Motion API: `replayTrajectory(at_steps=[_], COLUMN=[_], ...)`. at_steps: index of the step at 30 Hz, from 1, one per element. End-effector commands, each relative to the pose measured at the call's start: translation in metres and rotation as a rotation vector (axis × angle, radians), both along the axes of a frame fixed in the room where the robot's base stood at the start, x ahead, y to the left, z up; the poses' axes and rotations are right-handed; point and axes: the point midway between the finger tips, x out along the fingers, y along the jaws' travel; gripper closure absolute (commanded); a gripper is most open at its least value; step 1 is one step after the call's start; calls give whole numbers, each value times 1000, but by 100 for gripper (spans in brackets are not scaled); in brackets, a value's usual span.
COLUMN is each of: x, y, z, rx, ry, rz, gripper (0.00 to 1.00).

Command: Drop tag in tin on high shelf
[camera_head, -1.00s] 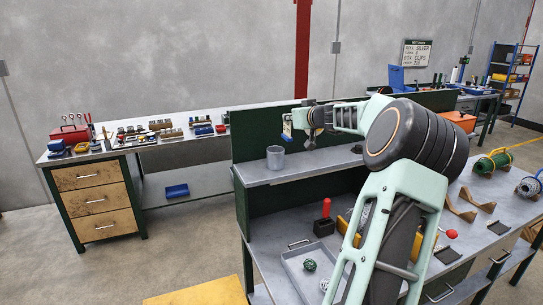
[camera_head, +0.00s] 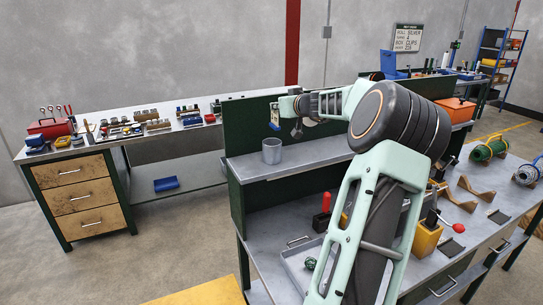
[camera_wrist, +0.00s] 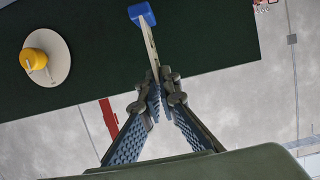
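The grey tin (camera_head: 272,151) stands upright on the raised shelf (camera_head: 310,158) near its left end. In the head view my gripper (camera_head: 297,128) is above the shelf, right of the tin and higher. A small pale and blue tag (camera_head: 275,116) sticks out left of the gripper, above the tin and apart from it. In the wrist view my fingertips (camera_wrist: 160,90) are closed on a narrow pale strip, with the tag's blue end (camera_wrist: 142,14) beyond them. The tin's inside is not clearly visible.
A green back panel (camera_head: 245,128) stands behind the shelf. In the wrist view a white disc with a yellow knob (camera_wrist: 37,60) shows against dark green. Below are a grey tray (camera_head: 292,262) and a red-handled tool (camera_head: 326,203). A drawer bench (camera_head: 75,180) stands left.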

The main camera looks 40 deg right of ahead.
Motion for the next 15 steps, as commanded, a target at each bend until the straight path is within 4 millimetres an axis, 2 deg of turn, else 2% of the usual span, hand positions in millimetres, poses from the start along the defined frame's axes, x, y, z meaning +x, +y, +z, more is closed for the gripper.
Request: replayTrajectory(at_steps=[1, 4, 14, 15], x=[0, 0, 0, 0], y=[0, 0, 0, 0], z=[-8, -13, -15, -15], rx=[2, 2, 0, 0], ry=[0, -1, 0, 0], rz=[-1, -1, 0, 0], gripper=[100, 100, 100, 97])
